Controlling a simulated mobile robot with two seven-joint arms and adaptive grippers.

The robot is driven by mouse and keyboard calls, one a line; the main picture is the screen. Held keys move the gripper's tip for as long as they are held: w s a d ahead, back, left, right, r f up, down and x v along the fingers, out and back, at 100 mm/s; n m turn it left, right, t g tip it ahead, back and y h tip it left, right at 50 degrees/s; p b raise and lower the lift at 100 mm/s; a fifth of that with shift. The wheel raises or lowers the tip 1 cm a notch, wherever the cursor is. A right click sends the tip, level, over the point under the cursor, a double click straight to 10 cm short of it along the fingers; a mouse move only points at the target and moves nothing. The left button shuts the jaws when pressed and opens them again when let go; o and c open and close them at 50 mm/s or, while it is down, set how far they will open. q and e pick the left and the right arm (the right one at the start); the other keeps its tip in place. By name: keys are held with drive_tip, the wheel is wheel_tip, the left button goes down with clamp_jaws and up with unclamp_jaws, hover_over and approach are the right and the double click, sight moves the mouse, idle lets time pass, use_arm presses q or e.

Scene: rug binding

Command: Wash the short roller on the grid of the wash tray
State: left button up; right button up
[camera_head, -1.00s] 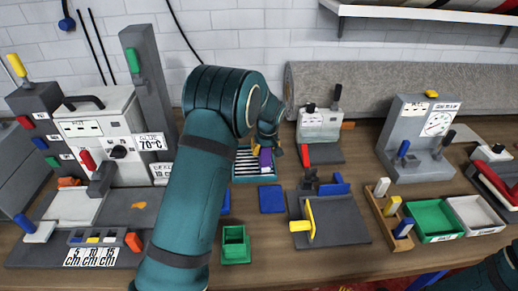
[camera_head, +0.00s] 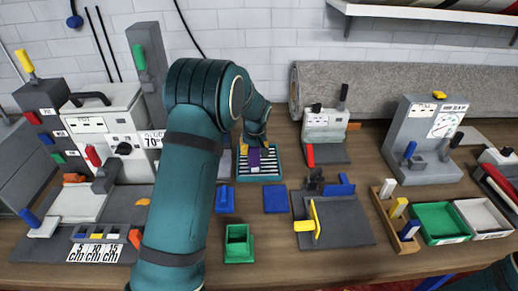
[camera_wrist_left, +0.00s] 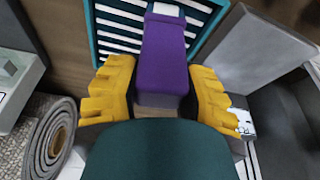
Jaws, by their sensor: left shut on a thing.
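The wash tray (camera_head: 279,176) is teal with a grid of pale bars and stands on the bench in mid-view; its grid also shows in the left wrist view (camera_wrist_left: 112,38). My left gripper (camera_head: 254,144) is over the tray, its yellow fingers shut around a purple block-like handle (camera_head: 254,158). In the left wrist view, the purple piece (camera_wrist_left: 163,62) lies between the fingers and has a white part at its far end, over the grid. I take it for the short roller's handle. Whether it touches the grid I cannot tell. My right gripper is out of view.
A blue pad (camera_head: 275,199) and a green open box (camera_head: 238,243) stand in front of the tray. A grey machine with a red lever (camera_head: 325,125) stands to its right. A carpet roll (camera_head: 370,92) lies behind. My left arm hides part of the bench.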

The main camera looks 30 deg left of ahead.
use_arm(q)
drive_tip(key=shift+w+d+r, duration=0.1)
drive_tip(key=shift+w+d, duration=0.2)
drive_tip(key=shift+d, duration=0.2)
drive_tip(key=w+d, duration=0.1)
drive_tip(key=d, duration=0.1)
drive_tip(key=w+d, duration=0.1)
drive_tip(key=shift+w+d, duration=0.1)
drive_tip(key=shift+d, duration=0.25)
idle(0.6)
drive_tip(key=shift+p, duration=0.3)
wheel_tip(320, 180, up, 8)
drive_tip(key=p, duration=0.5)
idle(0.3)
drive_tip(key=shift+a, duration=0.1)
